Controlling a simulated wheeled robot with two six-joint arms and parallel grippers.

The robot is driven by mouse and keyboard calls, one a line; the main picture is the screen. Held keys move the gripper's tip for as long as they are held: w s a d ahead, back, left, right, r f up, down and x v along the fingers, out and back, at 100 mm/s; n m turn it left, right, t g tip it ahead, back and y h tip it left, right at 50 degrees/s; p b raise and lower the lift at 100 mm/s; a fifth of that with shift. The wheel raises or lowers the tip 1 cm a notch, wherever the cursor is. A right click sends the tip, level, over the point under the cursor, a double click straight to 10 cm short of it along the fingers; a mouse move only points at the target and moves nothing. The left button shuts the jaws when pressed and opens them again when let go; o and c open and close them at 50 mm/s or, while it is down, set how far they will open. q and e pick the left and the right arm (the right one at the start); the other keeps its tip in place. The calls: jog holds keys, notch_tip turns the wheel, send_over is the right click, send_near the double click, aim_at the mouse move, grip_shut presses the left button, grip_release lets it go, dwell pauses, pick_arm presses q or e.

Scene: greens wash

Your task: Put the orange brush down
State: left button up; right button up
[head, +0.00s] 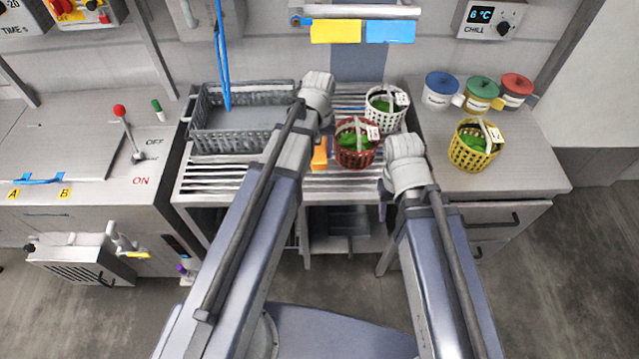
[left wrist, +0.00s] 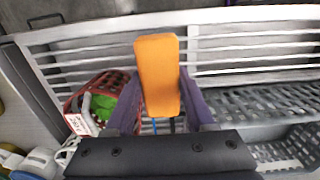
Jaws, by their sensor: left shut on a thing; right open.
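The orange brush (left wrist: 158,72) is between the two purple fingers of my left gripper (left wrist: 160,112), which is shut on it. Slats of the metal rack (left wrist: 245,57) show behind the brush; I cannot tell whether it touches them. In the head view, part of the orange brush (head: 320,153) shows beside my left wrist, over the slatted rack (head: 215,178). My left gripper's fingers are hidden there by the wrist. My right gripper (head: 405,165) is open near the rack's right edge, its fingers mostly hidden by its own wrist.
A red basket (head: 357,158) and a white basket (head: 398,118), both with greens, stand right of the brush. A grey crate (head: 200,133) is at left. A yellow basket (head: 453,152) and three lidded tubs (head: 440,97) are on the right counter. Front-left slats are bare.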

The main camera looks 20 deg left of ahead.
pick_arm(q)
jog(key=shift+f+b, duration=3.1)
jog(key=shift+f, duration=0.1)
notch_tip(320, 180, down, 4)
jog(key=b, duration=0.3)
jog(key=shift+r+b, duration=0.25)
jog(key=shift+b, duration=0.1)
jog(key=shift+f, duration=0.15)
jog(key=o, duration=1.2)
